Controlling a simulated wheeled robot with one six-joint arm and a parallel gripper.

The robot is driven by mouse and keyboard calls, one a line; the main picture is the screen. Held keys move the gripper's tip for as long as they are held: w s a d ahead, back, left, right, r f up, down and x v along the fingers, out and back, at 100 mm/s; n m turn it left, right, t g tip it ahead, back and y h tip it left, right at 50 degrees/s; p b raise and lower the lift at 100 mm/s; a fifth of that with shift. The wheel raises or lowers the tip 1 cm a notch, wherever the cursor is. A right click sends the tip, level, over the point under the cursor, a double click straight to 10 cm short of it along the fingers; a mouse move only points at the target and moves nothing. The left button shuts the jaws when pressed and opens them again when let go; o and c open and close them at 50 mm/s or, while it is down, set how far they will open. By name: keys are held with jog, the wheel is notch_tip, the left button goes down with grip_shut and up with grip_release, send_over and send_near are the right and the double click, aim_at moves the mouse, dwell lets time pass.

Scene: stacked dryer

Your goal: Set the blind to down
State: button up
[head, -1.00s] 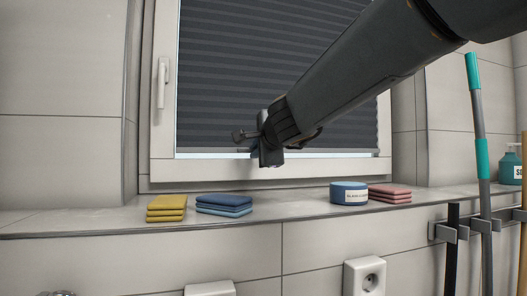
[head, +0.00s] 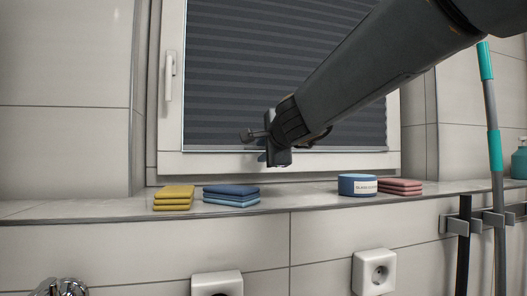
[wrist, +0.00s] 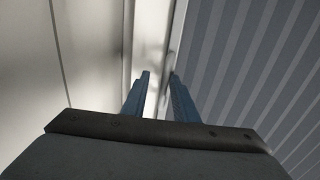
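The blind (head: 240,80) is a dark grey pleated sheet in a white window frame (head: 172,120). It hangs over the visible glass, and its lower edge is close to the bottom of the frame, partly hidden by my arm. My gripper (head: 262,143) is in front of the window at the blind's lower edge, left of the middle. In the wrist view its two blue fingers (wrist: 159,74) stand apart, with a white strip of frame seen between them and the blind (wrist: 245,70) to their right. I cannot tell whether they touch anything.
A window handle (head: 169,77) is at left. A teal-and-grey pole (head: 494,130) stands at right. Sockets (head: 374,272) are below.

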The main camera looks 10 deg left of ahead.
jog(key=p+v, duration=0.2)
jog(key=v, duration=0.5)
jog(key=shift+s, duration=0.35)
jog(key=shift+d+r, duration=0.1)
jog(key=shift+r, duration=0.05)
